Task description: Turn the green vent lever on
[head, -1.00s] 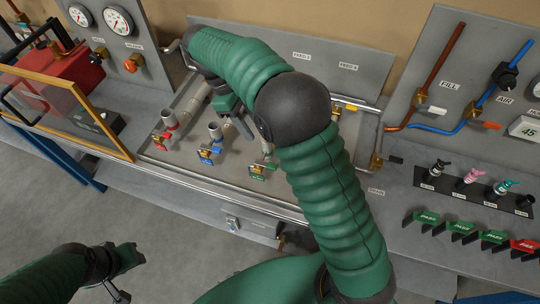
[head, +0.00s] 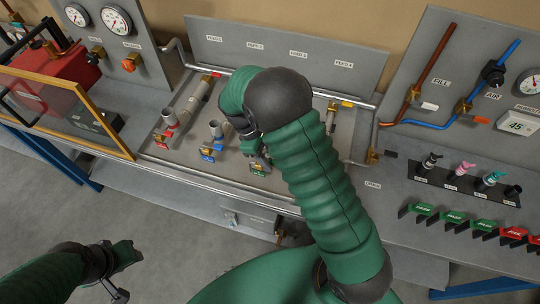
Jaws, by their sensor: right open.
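The green-marked vent valve (head: 258,170) is on the grey bench, the rightmost of three small valves in a row. Its lever is mostly hidden behind my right gripper, so I cannot tell its angle. My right gripper (head: 259,157) is open and reaches down right at this valve. I cannot tell whether it touches the lever. My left gripper (head: 130,256) hangs low at the left over the floor, away from the bench, and its jaws are too unclear to read.
Valves with red (head: 162,139) and blue (head: 208,153) tags stand left of the green one, with pipe stubs. A metal rail (head: 215,188) runs along the bench front. A yellow-framed clear panel (head: 75,100) stands at the left. Bottles and tagged levers are at the right.

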